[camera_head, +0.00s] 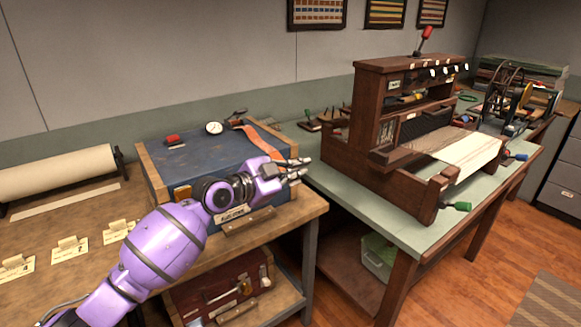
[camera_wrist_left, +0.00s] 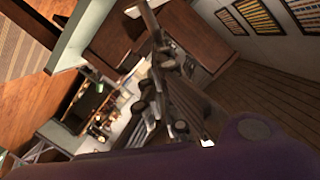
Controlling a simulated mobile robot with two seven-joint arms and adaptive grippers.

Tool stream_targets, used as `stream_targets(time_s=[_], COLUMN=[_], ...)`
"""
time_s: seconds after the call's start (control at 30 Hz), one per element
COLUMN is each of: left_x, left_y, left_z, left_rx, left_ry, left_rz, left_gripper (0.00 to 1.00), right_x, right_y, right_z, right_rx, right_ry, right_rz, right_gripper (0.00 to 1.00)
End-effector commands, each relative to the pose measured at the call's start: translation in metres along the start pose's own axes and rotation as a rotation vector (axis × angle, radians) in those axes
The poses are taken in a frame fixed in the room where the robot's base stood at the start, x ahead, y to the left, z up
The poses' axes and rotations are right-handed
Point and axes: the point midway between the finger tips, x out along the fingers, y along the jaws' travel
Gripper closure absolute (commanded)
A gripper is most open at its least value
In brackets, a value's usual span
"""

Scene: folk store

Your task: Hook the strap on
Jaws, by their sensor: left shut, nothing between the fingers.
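An orange strap (camera_head: 262,142) lies on the right part of the blue-topped box (camera_head: 205,154). It runs from near a dark fitting at the back down toward the right front edge, where my gripper hides its end. My left gripper (camera_head: 304,167) is at the box's right edge, pointing right, with its fingers shut and nothing seen between them. I cannot tell whether it touches the strap. In the left wrist view the dark fingers (camera_wrist_left: 150,25) show, but I cannot make out the strap. My right gripper is not in view.
A wooden loom (camera_head: 410,120) with pale cloth stands on the green-topped table (camera_head: 315,172) to the right. A round gauge (camera_head: 214,128) and a red-handled part (camera_head: 172,139) sit on the box. A roll (camera_head: 60,172) and small cards lie at the left.

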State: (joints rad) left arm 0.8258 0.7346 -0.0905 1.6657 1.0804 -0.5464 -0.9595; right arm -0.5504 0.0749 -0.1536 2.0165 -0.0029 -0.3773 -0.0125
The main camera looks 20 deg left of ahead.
Motion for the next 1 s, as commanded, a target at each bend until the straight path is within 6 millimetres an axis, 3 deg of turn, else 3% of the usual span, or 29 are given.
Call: stream_targets(time_s=[0.03, 0.1, 0.4, 1.0], left_x=[0.004, 0.006, 0.013, 0.029], left_y=[0.015, 0.022, 0.041, 0.046], left_z=[0.016, 0.023, 0.058, 0.131], left_rx=[0.044, 0.111, 0.393, 0.903], left_ry=[-0.009, -0.009, -0.006, -0.003], left_rz=[-0.002, -0.016, -0.076, -0.186], left_gripper=[1.00, 1.00, 1.00, 1.00], right_x=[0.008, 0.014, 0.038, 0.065], right_y=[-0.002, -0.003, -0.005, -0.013], right_z=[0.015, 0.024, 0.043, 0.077], right_rx=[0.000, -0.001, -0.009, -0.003], right_ry=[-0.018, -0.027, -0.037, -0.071], right_rz=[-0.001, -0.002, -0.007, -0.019], right_gripper=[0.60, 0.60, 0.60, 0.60])
